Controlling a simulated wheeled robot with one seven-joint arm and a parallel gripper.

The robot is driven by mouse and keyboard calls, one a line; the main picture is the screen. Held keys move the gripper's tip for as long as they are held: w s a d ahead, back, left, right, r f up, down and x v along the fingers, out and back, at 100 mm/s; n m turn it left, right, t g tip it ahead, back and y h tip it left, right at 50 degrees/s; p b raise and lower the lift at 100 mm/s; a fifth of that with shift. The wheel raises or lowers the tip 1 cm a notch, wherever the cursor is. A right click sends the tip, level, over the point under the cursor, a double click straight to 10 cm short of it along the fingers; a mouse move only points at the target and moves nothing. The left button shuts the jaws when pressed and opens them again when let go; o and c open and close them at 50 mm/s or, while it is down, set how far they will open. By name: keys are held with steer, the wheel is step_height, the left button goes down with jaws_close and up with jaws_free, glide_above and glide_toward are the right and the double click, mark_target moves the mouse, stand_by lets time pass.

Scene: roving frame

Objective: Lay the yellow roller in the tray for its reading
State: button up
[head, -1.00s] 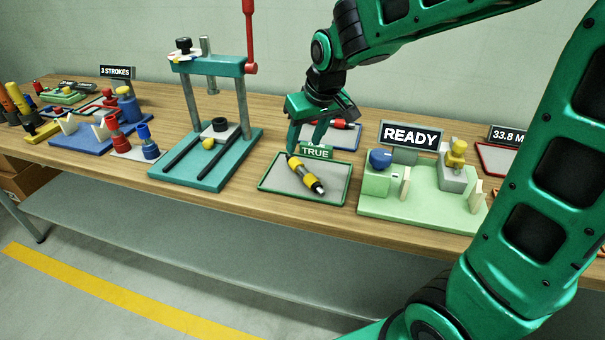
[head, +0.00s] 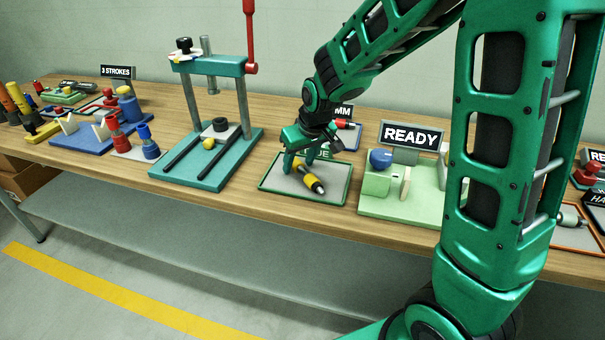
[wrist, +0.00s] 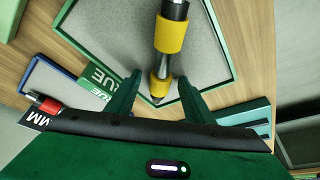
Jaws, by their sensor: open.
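The yellow roller (head: 311,180), with yellow bands and dark and metal sections, lies at a slant in the green-rimmed tray (head: 345,188). In the wrist view the roller (wrist: 170,37) runs from the top edge down between my fingers, inside the tray (wrist: 228,40). My gripper (head: 299,164) is open over the roller's far end. In the wrist view the fingers of my gripper (wrist: 158,80) stand apart on either side of that end, with gaps visible. The tray's green TRUE sign (wrist: 100,84) is mostly hidden behind my gripper in the head view.
A teal press (head: 215,150) stands left of the tray. A pale green fixture with a READY sign (head: 411,136) stands close on its right. A blue-rimmed tray with a red roller (head: 344,124) lies behind. The bench's front edge is near.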

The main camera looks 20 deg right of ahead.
steer(key=shift+f, duration=0.1)
jaws_close()
